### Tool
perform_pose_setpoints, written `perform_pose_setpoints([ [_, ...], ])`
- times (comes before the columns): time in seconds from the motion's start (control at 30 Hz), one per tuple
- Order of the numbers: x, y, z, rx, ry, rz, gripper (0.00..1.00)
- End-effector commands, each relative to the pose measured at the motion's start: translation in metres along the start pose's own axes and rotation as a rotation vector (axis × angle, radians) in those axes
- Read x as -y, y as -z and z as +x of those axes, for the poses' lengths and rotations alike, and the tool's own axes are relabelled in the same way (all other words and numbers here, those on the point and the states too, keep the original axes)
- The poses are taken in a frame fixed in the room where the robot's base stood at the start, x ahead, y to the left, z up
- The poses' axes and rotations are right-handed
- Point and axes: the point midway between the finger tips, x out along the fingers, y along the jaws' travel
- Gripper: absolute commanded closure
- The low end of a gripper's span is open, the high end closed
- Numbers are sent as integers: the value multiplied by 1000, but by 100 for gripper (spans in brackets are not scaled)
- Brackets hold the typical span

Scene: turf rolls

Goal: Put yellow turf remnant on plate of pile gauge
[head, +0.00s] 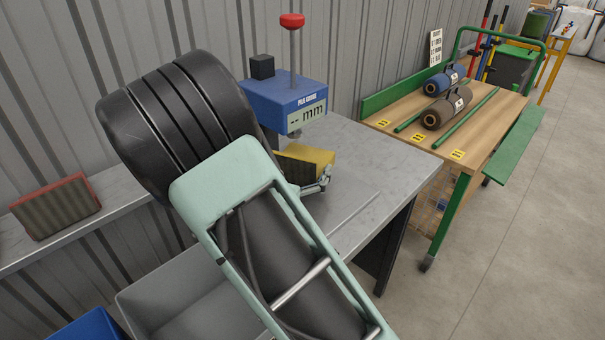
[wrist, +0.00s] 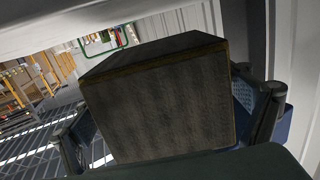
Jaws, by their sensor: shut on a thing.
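The yellow turf remnant (head: 308,155) is a small block with a yellow top and a dark side, held tilted in the head view. It fills the middle of the wrist view as a dark block (wrist: 160,105). My gripper (head: 318,185) is shut on it, with fingers on both sides in the wrist view (wrist: 165,125). The pile gauge (head: 288,100) is a blue box with a red knob and an "mm" display, on the metal bench. The remnant is just below and in front of its head in the picture. The gauge's plate is hidden by my arm and the remnant.
The grey metal bench (head: 385,155) is clear to the right of the gauge. A grey bin (head: 150,295) and a blue bin (head: 92,325) stand in front. A green-framed cart (head: 480,135) carries turf rolls at right.

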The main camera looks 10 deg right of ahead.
Motion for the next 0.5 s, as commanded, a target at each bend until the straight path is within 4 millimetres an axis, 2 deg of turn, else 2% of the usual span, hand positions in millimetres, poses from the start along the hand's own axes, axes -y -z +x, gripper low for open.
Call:
perform_pose_setpoints([
  [0.17,-1,-3,15,-1,-1,-2,32],
  [0.3,0,-29,15,-1,0,-4,32],
  [0.5,0,-33,15,-2,0,1,32],
])
